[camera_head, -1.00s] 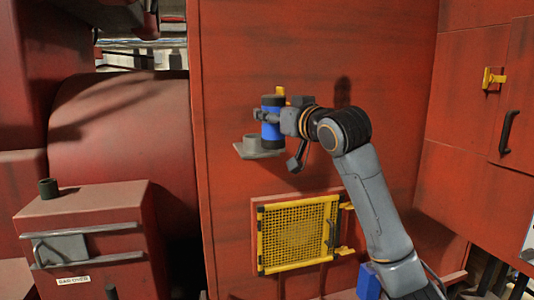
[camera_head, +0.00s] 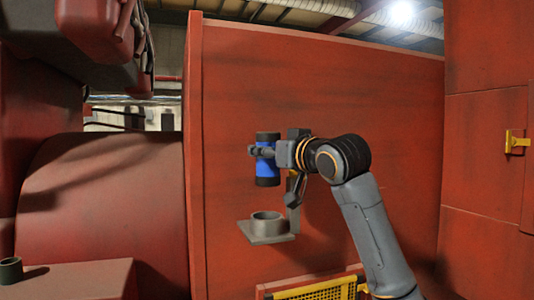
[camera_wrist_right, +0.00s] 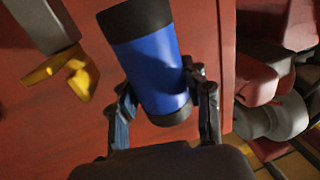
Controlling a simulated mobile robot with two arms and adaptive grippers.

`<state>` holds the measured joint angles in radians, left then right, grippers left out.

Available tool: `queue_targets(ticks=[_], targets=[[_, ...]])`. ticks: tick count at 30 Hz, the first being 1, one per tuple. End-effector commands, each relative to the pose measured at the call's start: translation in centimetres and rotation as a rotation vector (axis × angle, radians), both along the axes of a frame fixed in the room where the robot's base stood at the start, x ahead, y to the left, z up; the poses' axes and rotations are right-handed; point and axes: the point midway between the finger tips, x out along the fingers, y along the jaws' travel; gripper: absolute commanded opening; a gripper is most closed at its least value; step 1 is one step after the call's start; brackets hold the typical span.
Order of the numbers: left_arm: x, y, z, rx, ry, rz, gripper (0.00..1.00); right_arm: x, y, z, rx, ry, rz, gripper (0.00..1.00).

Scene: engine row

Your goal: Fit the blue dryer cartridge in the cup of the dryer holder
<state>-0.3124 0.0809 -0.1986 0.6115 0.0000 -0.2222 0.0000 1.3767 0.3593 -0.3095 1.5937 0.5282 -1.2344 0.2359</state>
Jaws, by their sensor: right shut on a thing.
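The blue dryer cartridge (camera_head: 266,168), with black ends, is held upright in the head view. My right gripper (camera_head: 262,151) is shut around its upper part. The dryer holder is a grey plate (camera_head: 284,238) with a round open cup (camera_head: 267,226) on the red wall. The cartridge's lower end hangs above the cup with a clear gap, roughly over it in the picture; its depth offset I cannot tell. In the wrist view the cartridge (camera_wrist_right: 155,70) sits between the fingers (camera_wrist_right: 162,100). My left gripper is not in view.
A yellow part (camera_head: 292,174) shows by the holder's upright behind my gripper, and in the wrist view (camera_wrist_right: 72,70). A yellow mesh panel (camera_head: 325,291) lies below the holder. A yellow latch (camera_head: 516,142) is at the right. The wall left of the cartridge is bare.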

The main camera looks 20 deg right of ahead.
Motion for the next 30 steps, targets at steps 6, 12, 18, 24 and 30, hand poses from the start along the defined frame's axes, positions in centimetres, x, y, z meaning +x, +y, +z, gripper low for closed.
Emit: queue_targets(ticks=[6,12,18,24,30], targets=[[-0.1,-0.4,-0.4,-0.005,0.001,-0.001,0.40,-0.1,0.0,-0.3,-0.001,0.000,0.000,0.09],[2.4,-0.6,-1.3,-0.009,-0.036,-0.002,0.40,-0.1,0.0,-1.8,-0.001,0.000,0.000,0.09],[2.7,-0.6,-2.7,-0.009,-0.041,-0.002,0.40,-0.1,0.0,-3.7,-0.001,0.000,0.000,0.09],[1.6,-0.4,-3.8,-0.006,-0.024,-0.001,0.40,-0.1,0.0,-5.3,-0.001,0.000,0.000,0.09],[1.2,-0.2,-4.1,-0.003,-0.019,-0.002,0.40,-0.1,0.0,-5.7,-0.001,-0.001,0.000,0.09]])
